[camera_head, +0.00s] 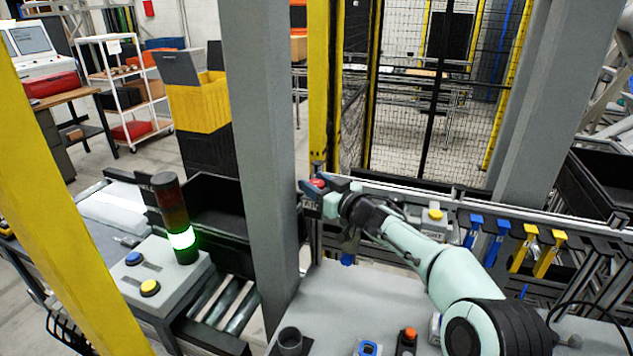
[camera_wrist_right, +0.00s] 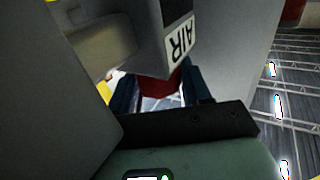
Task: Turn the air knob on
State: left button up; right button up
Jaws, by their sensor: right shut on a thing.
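The red air knob (camera_head: 317,183) sits on a dark box with a white AIR label (camera_head: 309,205), beside the grey post. My right gripper (camera_head: 325,187) is at the knob, with its blue fingers on either side of it. In the right wrist view the red knob (camera_wrist_right: 160,86) shows between the two fingers of the right gripper (camera_wrist_right: 157,92), under the box with the AIR label (camera_wrist_right: 181,44). The gripper is shut on the knob. The knob is partly hidden, and its turn angle cannot be told. My left gripper is not in view.
The grey post (camera_head: 262,150) stands left of the knob. A signal tower (camera_head: 181,238) glows green on a box with blue and yellow buttons. Blue and yellow hooks (camera_head: 530,245) hang along the rail at the right. A grey table (camera_head: 330,295) lies below the arm.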

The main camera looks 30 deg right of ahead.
jog(key=shift+f, duration=0.1)
jog(key=o, duration=1)
jog(key=shift+c, duration=0.2)
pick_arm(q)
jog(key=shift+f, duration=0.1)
pick_arm(e)
jog(key=shift+s, duration=0.1)
jog(key=shift+s+d, duration=0.15)
jog(key=shift+s, duration=0.15)
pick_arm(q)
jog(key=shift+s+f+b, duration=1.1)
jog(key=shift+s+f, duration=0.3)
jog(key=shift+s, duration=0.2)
pick_arm(e)
jog(key=s+d, duration=0.2)
jog(key=s, duration=1)
jog(key=shift+s+d, duration=0.15)
